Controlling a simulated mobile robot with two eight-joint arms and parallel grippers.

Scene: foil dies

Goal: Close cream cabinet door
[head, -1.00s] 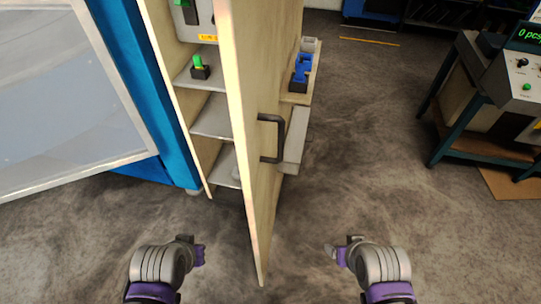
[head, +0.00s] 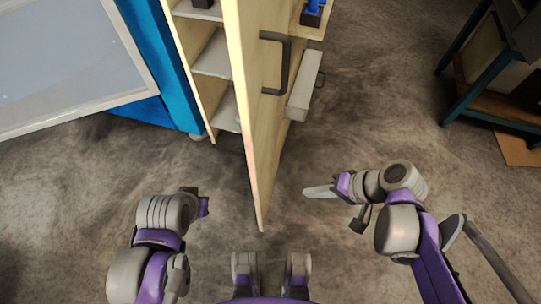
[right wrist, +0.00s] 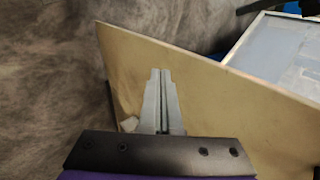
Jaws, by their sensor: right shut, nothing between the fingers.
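The cream cabinet door (head: 262,130) stands wide open, edge-on toward me in the head view, with a dark handle (head: 283,63) on its right face. Behind it to the left, the open cabinet shows grey shelves (head: 214,55). My right gripper (head: 308,191) is shut and empty, to the right of the door's near lower part and pointing left at it. In the right wrist view, the shut fingers (right wrist: 161,95) lie in front of the door's broad face (right wrist: 205,88); contact cannot be told. My left gripper (head: 205,206) is left of the door; its fingers are too small to judge.
A blue-framed machine with a pale panel (head: 60,60) stands at the left. A light box-like part (head: 305,85) juts out right of the handle. A teal-legged workbench (head: 490,85) is at the upper right. The floor between door and bench is clear.

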